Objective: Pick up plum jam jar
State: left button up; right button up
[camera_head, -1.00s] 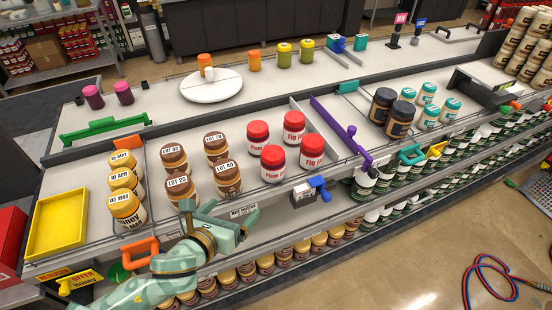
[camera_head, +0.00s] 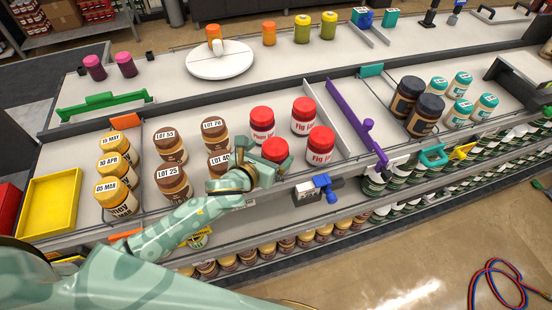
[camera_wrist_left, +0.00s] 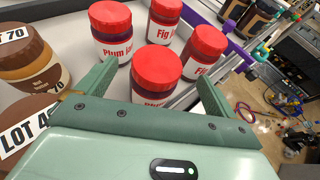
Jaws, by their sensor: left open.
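Two plum jam jars with red lids stand in the left column of a red-lidded group: a back one (camera_head: 262,123) with a readable "Plum" label and a front one (camera_head: 275,149). In the left wrist view the back plum jar (camera_wrist_left: 111,32) stands beyond the front jar (camera_wrist_left: 156,75), whose label is mostly cut off. My left gripper (camera_head: 258,177) is at the front plum jar and hides its lower part. In the wrist view its open fingers (camera_wrist_left: 155,84) lie on either side of the front jar, with visible gaps. My right gripper is out of view.
Two fig jam jars (camera_head: 303,116) (camera_head: 320,146) stand close on the right. Brown-lidded jars (camera_head: 171,145) marked with lots stand close on the left. A divider (camera_head: 325,115) and a purple bar (camera_head: 357,125) lie beyond the fig jars. A blue-handled device (camera_head: 325,187) sits at the shelf edge.

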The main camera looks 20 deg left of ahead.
aim_at(273, 150)
pick_arm(q)
jog(key=x, duration=0.5)
jog(key=shift+w+a+f+b, duration=0.1)
jog(key=shift+w+f+b, duration=0.1)
jog(key=shift+f+b, duration=0.2)
jog(key=shift+s+r, duration=0.1)
jog(key=shift+r, duration=0.05)
jog(key=c, duration=1.7)
